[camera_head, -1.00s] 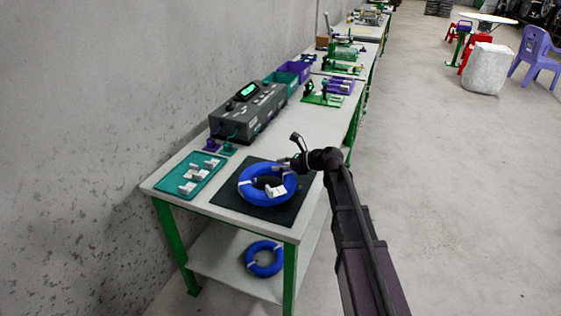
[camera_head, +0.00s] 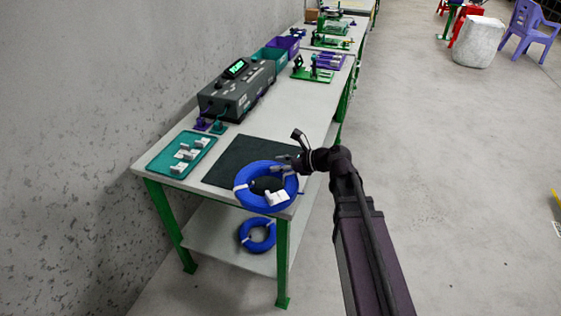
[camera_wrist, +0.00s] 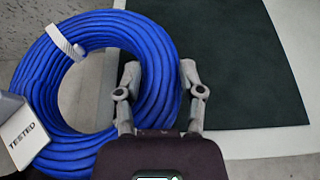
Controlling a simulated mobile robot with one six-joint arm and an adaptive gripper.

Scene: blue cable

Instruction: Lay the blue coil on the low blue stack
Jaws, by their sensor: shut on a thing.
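A large blue coil (camera_head: 252,203) with white ties and a white tag is held at the front right corner of the bench top, apparently above it and partly past the edge. My gripper (camera_head: 284,163) is shut on the coil's far right side. In the wrist view the coil (camera_wrist: 60,75) passes between the two fingers (camera_wrist: 160,85), and its tag (camera_wrist: 22,133) reads "TESTED". The low blue stack (camera_head: 258,248) lies on the lower shelf under the bench; how many coils it has I cannot tell.
A dark mat (camera_head: 240,153) lies bare behind the coil. A teal tray (camera_head: 160,165) with white pieces is at the left, and a grey instrument (camera_head: 236,92) stands behind. Green legs (camera_head: 283,260) frame the lower shelf (camera_head: 205,240).

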